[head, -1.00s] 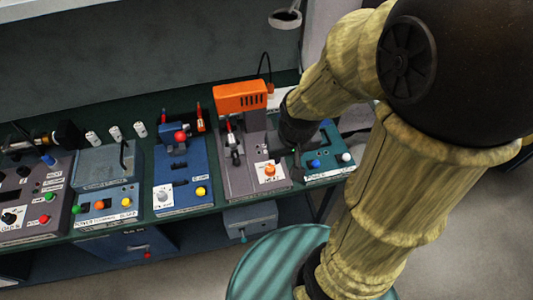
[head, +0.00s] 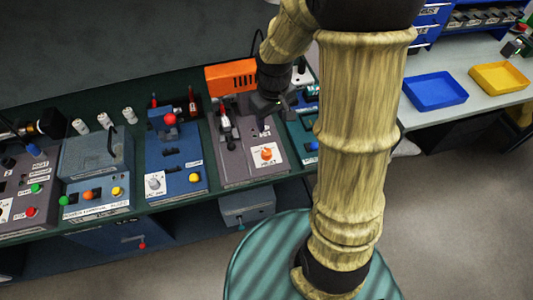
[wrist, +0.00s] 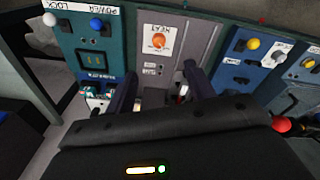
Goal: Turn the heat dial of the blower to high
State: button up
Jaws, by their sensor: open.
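The blower is a grey unit with an orange hood (head: 231,78) on the bench. Its heat dial (head: 266,154) is an orange knob on a white label, on the front of the grey panel. The dial also shows in the wrist view (wrist: 159,41), beneath the printed word HEAT. My gripper (head: 264,122) hangs above the back of the blower panel, behind the dial. In the wrist view its two fingers (wrist: 158,82) are spread apart and empty, with the dial beyond them and untouched. The dial's exact setting is too small to read.
A blue unit (head: 181,180) with a white knob and a yellow button stands left of the blower. A teal unit (wrist: 97,50) with blue and white buttons stands on its other side. A red-capped lever (head: 225,118) rises left of my gripper.

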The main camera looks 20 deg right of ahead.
aim_at(267, 151)
jog(key=w+f+n+g+b, duration=0.1)
jog(key=w+f+n, duration=0.1)
jog(key=w+f, duration=0.3)
jog(key=shift+w+f+n+b, duration=0.15)
jog(key=shift+n+b, duration=0.15)
jog(key=shift+d, duration=0.1)
notch_tip(267, 151, down, 17)
jog(key=shift+f+p, duration=0.2)
jog(key=shift+p, duration=0.8)
jog(key=c, duration=1)
